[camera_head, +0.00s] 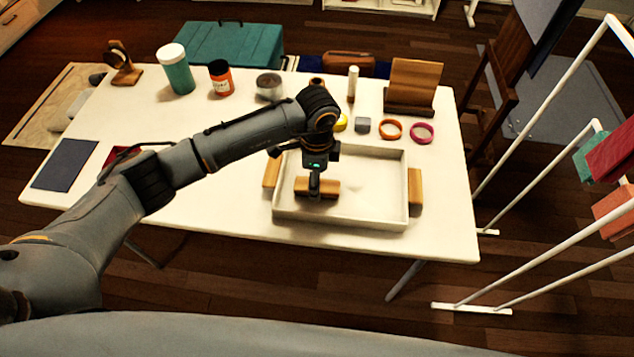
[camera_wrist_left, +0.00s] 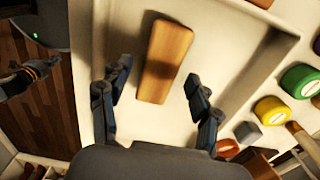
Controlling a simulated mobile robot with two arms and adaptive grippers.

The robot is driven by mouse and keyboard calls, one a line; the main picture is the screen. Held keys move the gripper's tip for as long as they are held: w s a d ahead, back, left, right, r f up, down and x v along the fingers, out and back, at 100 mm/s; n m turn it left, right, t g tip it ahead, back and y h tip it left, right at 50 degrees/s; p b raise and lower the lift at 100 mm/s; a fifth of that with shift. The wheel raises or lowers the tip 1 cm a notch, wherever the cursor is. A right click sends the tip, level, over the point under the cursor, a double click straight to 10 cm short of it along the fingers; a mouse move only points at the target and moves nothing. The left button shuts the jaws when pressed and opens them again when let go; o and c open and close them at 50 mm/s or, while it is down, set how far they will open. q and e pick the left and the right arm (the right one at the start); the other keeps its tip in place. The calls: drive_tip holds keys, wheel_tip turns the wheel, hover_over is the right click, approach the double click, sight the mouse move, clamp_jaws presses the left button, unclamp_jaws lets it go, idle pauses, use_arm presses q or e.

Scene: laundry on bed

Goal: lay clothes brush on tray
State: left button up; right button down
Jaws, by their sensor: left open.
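The clothes brush (camera_head: 331,186) is a wooden block lying inside the white tray (camera_head: 340,221), in its left half. The tray has wooden handles at both ends and stands at the table's front. My left gripper (camera_head: 315,186) is over the brush, pointing down into the tray. In the left wrist view the brush (camera_wrist_left: 165,62) lies on the tray floor (camera_wrist_left: 225,50) between the spread fingers of the open gripper (camera_wrist_left: 156,78), with a gap on both sides. The brush's underside is hidden. My right gripper is not in view.
Behind the tray are an orange ring (camera_head: 390,131), a magenta ring (camera_head: 422,133) and a grey block (camera_head: 362,125). A teal jar (camera_head: 176,72) and an orange jar (camera_head: 220,80) stand further back. The right half of the tray is clear. A white rack (camera_head: 540,180) stands right of the table.

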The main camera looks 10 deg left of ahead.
use_arm(q)
wheel_tip(320, 180, up, 10)
drive_tip(key=shift+f+b, duration=0.2)
drive_tip(key=shift+b, duration=0.15)
drive_tip(key=shift+a, duration=0.15)
